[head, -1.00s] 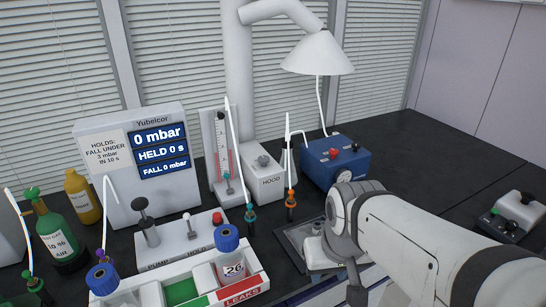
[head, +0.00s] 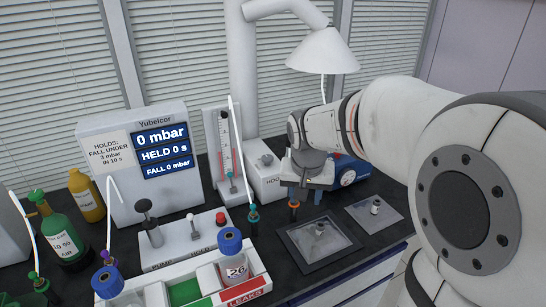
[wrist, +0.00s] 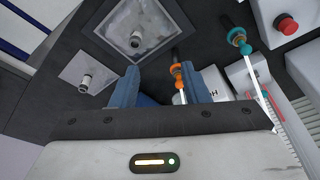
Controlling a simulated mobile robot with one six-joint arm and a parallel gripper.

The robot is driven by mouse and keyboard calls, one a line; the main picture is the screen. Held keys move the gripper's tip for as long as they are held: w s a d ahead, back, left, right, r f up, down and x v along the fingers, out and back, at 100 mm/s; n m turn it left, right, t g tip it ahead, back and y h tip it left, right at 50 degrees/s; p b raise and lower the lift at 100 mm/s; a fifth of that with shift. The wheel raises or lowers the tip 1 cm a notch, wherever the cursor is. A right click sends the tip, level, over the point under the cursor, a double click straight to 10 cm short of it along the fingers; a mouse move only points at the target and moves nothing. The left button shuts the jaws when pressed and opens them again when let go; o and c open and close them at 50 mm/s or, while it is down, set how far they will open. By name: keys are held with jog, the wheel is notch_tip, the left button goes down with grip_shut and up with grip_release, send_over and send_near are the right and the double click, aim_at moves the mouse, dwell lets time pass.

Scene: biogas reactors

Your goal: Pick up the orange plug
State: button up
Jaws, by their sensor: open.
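The orange plug (head: 294,205) shows just under my gripper (head: 298,188) in the head view, on a dark stem with its upper part hidden behind my gripper. In the wrist view the orange plug (wrist: 179,72) appears between the two blue fingers, with a white tube running from it towards the palm. My gripper (wrist: 170,76) is open, one finger to each side of the plug in that picture. I cannot tell whether either finger touches it.
A teal plug (head: 253,214) with a white tube stands just left of the orange one. Grey trays (head: 340,248) lie in front and right. The HOOD box (head: 262,182) and blue box (head: 350,172) stand close behind. A rack (head: 262,283) is at front left.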

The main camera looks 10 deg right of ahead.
jog(key=w+a+f+m+p, duration=0.1)
jog(key=w+m, duration=0.1)
jog(key=w, duration=0.8)
jog(key=x, duration=0.2)
jog(key=p+x, duration=0.1)
jog(key=x, duration=0.5)
jog(key=shift+s+d+f, duration=0.2)
jog(key=shift+s, duration=0.05)
jog(key=shift+c, duration=0.5)
grip_shut()
